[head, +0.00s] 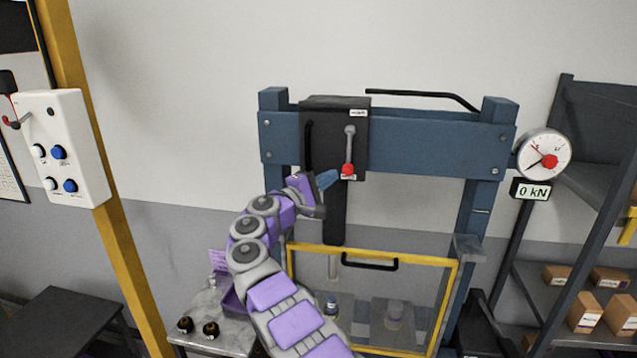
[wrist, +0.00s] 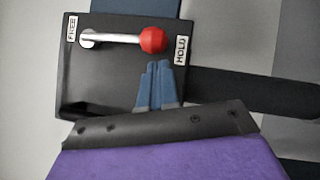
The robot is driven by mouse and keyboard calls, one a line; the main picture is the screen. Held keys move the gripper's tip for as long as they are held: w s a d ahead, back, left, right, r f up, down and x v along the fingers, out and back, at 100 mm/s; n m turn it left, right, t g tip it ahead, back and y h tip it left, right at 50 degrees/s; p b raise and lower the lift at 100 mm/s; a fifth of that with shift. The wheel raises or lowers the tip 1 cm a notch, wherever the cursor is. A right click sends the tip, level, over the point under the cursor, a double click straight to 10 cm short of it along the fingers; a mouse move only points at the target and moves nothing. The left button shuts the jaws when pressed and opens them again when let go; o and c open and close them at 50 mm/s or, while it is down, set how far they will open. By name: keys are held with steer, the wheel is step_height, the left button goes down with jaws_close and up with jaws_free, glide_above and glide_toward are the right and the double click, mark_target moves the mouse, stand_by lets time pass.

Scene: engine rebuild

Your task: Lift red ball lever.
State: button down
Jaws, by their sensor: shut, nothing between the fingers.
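The lever with the red ball (head: 347,170) hangs down on the front of a black box (head: 320,130) on the blue press frame. Its silver rod runs up to a pivot, and the ball is at the bottom. In the wrist view the red ball (wrist: 153,39) is beside the "HOLD" label (wrist: 181,50), and the pivot end is beside the "FREE" label (wrist: 72,29). My gripper (head: 330,178) is just left of and slightly below the ball. In the wrist view my gripper's blue fingers (wrist: 158,68) are together and empty, with tips close to the ball; contact cannot be told.
A yellow-framed clear guard (head: 455,300) with a black handle (head: 370,264) stands below. A dial gauge (head: 544,156) and a "0 kN" display (head: 533,191) are at right. A white control box (head: 62,145) is on a yellow post at left.

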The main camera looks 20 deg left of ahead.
steer(key=shift+d+r, duration=0.2)
steer(key=shift+d, duration=0.15)
steer(key=shift+w+d+f, duration=0.1)
stand_by(0.3)
